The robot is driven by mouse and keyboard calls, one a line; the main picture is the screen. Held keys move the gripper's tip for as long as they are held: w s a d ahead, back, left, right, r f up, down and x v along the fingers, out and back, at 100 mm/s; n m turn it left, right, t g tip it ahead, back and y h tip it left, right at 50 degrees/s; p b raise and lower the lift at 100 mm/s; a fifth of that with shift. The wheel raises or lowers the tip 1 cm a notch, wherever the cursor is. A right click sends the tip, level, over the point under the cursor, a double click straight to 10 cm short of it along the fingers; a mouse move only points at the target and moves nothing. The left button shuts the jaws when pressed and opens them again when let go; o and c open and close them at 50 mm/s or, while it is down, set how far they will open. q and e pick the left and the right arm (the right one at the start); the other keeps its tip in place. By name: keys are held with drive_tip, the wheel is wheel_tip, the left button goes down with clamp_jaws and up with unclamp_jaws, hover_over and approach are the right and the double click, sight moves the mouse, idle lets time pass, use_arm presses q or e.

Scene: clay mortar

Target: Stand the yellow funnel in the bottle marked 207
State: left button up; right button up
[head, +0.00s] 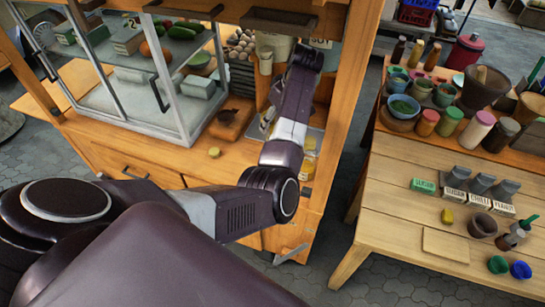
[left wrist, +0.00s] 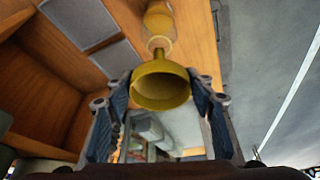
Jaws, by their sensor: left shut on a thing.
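In the left wrist view, the yellow funnel (left wrist: 160,84) sits between the two fingers of my left gripper (left wrist: 163,92), its wide mouth facing the camera. The gripper is shut on it. A yellow bottle or jar (head: 309,162) shows on the cart counter in the head view, right beside my left forearm. No 207 mark is readable. My forearm largely hides the left gripper there. My right gripper is out of view.
A glass display case (head: 160,95) stands left on the wooden cart counter (head: 180,160). A cart post (head: 345,110) rises right of my forearm. A small yellow piece (head: 214,152) lies on the counter. A wooden table (head: 400,200) with bowls and jars stands right.

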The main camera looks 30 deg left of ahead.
use_arm(q)
drive_tip(key=shift+f, duration=0.3)
idle(0.4)
drive_tip(key=shift+f, duration=0.4)
drive_tip(key=o, duration=1.1)
drive_tip(key=v, duration=0.7)
drive_tip(key=shift+d+r, duration=0.15)
drive_tip(key=shift+r, duration=0.1)
